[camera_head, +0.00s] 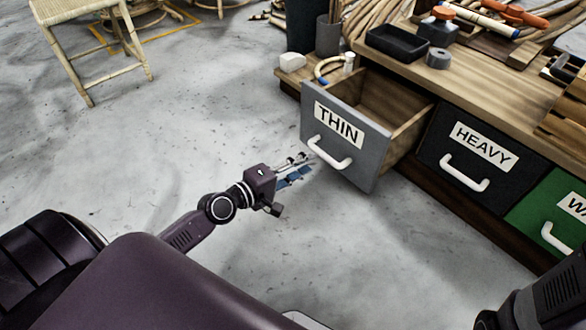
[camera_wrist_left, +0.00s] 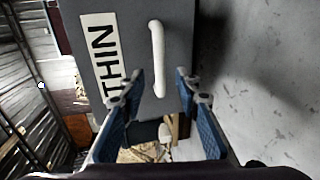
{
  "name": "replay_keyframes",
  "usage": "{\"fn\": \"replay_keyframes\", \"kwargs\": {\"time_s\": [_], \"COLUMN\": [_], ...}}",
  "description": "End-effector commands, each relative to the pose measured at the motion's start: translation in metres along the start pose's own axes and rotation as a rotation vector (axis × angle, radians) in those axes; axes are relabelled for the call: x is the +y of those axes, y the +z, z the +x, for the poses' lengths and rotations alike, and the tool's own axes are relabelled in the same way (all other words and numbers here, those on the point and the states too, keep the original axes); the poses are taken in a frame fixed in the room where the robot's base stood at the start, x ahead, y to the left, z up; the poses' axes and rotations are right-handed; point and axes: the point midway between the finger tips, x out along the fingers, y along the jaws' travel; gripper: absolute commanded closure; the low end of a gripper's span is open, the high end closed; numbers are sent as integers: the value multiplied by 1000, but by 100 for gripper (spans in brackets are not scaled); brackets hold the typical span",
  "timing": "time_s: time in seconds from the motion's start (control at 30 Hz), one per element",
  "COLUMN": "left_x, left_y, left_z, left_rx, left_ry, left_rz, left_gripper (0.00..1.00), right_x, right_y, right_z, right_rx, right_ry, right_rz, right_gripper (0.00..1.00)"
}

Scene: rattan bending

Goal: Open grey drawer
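The grey drawer (camera_head: 345,140) is labelled THIN and stands pulled out from the wooden bench, with its open inside showing. Its white handle (camera_head: 328,153) is on the lower part of the front. My left gripper (camera_head: 302,170) is just in front of the drawer, near the left end of the handle. In the left wrist view the fingers are spread apart, with the white handle (camera_wrist_left: 157,58) beyond and between their tips; nothing is held. The grey drawer front (camera_wrist_left: 130,50) fills the upper middle there. Part of my right arm shows at the lower right; its gripper is out of view.
A black drawer labelled HEAVY (camera_head: 478,150) and a green drawer (camera_head: 555,212) are closed to the right. The bench top (camera_head: 470,75) holds a black tray (camera_head: 397,43) and tools. A rattan stool (camera_head: 92,45) stands at upper left. Grey floor before the drawers is clear.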

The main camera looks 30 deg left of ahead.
Motion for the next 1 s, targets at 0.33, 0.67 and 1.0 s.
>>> {"fn": "replay_keyframes", "kwargs": {"time_s": [0.33,0.67,1.0], "left_x": [-1,0,11], "left_y": [0,0,2], "left_z": [-38,-40,-40], "left_rx": [0,1,9], "left_ry": [-2,0,18], "left_rz": [1,0,24], "left_gripper": [70,70,70], "right_x": [0,0,2], "right_y": [0,0,5], "right_z": [0,0,1], "right_rx": [0,1,-12], "right_ry": [-1,-1,3], "right_rz": [0,0,1], "right_gripper": [67,67,67]}}
